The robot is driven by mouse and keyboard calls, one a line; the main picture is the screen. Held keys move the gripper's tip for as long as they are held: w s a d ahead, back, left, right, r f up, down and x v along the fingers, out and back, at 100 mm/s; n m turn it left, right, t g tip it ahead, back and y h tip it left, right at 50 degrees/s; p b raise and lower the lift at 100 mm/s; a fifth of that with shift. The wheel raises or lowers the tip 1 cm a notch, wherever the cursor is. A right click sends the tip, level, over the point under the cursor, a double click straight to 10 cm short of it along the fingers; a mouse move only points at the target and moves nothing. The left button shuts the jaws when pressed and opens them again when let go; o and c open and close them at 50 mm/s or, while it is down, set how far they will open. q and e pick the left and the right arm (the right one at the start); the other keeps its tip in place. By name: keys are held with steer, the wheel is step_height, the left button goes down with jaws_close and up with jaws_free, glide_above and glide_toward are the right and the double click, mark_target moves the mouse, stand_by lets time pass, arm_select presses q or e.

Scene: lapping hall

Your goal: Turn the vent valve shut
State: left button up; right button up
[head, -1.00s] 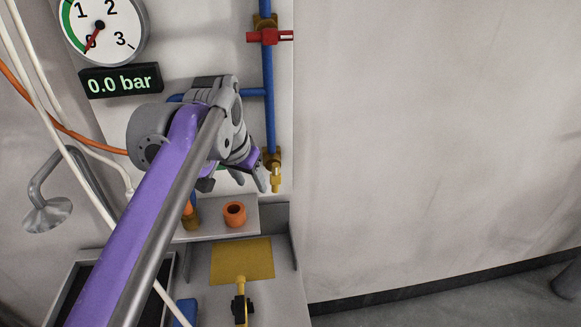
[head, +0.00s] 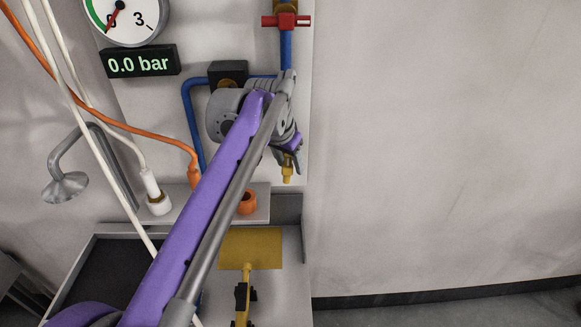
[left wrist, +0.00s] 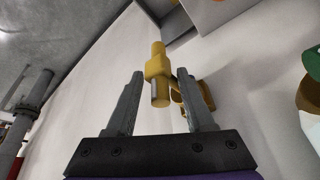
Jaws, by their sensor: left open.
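A yellow fitting (head: 288,174), which looks like the vent valve, hangs at the lower end of the blue pipe on the wall panel. My left gripper (head: 286,160) is at it and hides its upper part and the brass body behind. In the left wrist view the yellow fitting (left wrist: 158,68) lies between the two open fingers of my left gripper (left wrist: 159,78), with visible gaps on both sides. A brass part (left wrist: 193,98) shows behind the right finger. My right gripper is not in view.
A red-handled valve (head: 286,20) sits higher on the blue pipe. A gauge (head: 122,18) and a 0.0 bar display (head: 140,62) are on the left. An orange ring (head: 247,202) stands on the shelf below. White and orange hoses hang left of my arm. The right wall is bare.

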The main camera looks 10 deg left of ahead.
arm_select(q)
steer(key=shift+x, duration=0.8)
jaws_close()
